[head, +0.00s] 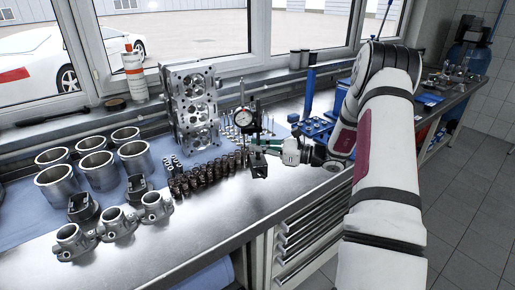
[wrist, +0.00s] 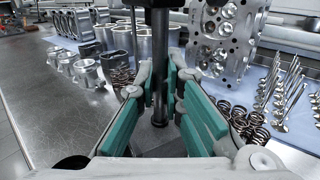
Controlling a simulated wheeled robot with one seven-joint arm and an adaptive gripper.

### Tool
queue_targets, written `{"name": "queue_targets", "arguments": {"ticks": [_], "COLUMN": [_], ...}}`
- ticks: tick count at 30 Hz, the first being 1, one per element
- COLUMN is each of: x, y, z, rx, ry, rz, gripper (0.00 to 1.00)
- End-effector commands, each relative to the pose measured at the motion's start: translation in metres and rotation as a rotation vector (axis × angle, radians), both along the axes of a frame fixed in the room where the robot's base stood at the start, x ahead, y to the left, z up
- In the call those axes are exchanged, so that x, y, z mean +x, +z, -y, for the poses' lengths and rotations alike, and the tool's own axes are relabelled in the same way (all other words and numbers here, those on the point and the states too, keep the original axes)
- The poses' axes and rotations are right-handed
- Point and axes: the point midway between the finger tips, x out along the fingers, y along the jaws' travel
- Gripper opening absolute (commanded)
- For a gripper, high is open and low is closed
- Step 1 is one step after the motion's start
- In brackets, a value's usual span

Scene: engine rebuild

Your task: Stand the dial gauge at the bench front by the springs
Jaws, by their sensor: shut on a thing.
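The dial gauge (head: 243,118) has a round white face and hangs on a stand with a dark post and a dark block base (head: 259,165). My gripper (head: 268,146) comes in from the right and is shut on the stand's post. In the wrist view the black post (wrist: 160,75) stands upright between my green finger pads (wrist: 160,110). The base is just right of the rows of dark coil springs (head: 205,175); springs also show in the wrist view (wrist: 246,122). I cannot tell whether the base touches the bench.
A cylinder head (head: 193,105) stands behind the springs. Cylinder liners (head: 95,165) and ported housings (head: 118,223) fill the left. The bench front (head: 215,222) is bare metal. Blue racks (head: 315,127) stand behind my arm.

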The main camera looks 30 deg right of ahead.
Motion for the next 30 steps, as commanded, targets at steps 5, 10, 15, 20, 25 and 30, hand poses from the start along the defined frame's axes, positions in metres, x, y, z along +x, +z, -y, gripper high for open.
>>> {"name": "queue_targets", "arguments": {"ticks": [5,10,15,20,25,30], "x": [0.001,0.001,0.001,0.001,0.001,0.001], "y": [-0.003,-0.010,-0.020,-0.028,-0.037,-0.046], "z": [0.000,0.000,0.000,0.000,0.000,0.000], "rx": [0.002,0.001,0.002,0.002,0.002,0.002], "ry": [0.001,0.001,0.001,0.001,0.001,0.000], "rz": [0.005,0.006,0.005,0.005,0.007,0.006], "gripper": [0.00,0.00,0.00,0.00,0.00,0.00]}}
